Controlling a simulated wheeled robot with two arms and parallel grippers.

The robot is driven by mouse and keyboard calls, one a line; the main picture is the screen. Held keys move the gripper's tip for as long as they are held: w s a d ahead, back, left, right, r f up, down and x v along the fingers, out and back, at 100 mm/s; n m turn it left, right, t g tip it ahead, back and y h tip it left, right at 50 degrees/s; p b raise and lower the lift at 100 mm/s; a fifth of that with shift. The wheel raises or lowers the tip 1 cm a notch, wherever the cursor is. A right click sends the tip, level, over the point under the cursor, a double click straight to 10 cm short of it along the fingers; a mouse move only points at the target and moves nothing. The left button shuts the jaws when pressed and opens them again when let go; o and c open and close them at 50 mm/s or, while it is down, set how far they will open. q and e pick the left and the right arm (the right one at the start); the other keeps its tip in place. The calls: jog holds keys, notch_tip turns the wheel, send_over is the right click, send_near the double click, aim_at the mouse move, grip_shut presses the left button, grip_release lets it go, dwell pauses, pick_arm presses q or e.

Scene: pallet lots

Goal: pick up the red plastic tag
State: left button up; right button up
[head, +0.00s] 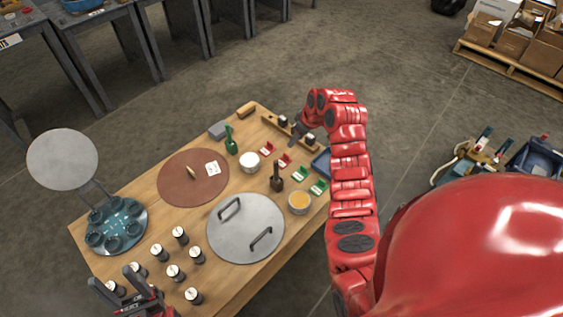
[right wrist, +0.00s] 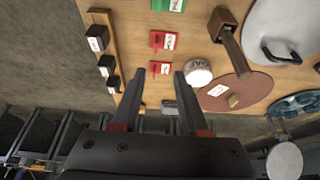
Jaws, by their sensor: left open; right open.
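Two small red tags with white labels lie on the wooden table. One red tag (head: 267,147) is beside the white-topped round container; the other red tag (head: 285,160) is nearer the green ones. In the right wrist view the nearer red tag (right wrist: 160,68) appears just beyond and between my fingertips, and the farther red tag (right wrist: 163,40) lies past it. My right gripper (head: 295,140) is open and empty above the table's far right side; it also shows in the right wrist view (right wrist: 160,77). My left gripper (head: 121,281) is open at the table's front left corner.
Green tags (head: 301,174) lie beside the red ones. A wooden strip with black blocks (head: 283,122), a blue tray (head: 321,163), a white-topped container (head: 249,162) and a dark wooden-handled tool (head: 277,180) stand close by. A round brown mat (head: 191,187) and metal lid (head: 244,246) fill the middle.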

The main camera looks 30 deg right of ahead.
jog(key=b, duration=0.1)
send_over(286, 154)
jog(key=s, duration=0.3)
jog(key=f, duration=0.7)
jog(key=shift+w+f, duration=0.1)
jog(key=shift+w, duration=0.15)
jog(key=b+x, duration=0.1)
jog(key=x, duration=0.1)
jog(key=d+x, duration=0.1)
jog(key=x, duration=0.1)
jog(key=shift+f+b, duration=0.15)
jog(key=shift+b, duration=0.25)
jog(key=shift+w+a+f, duration=0.15)
jog(key=shift+w+f, duration=0.1)
jog(key=shift+f, duration=0.15)
grip_shut()
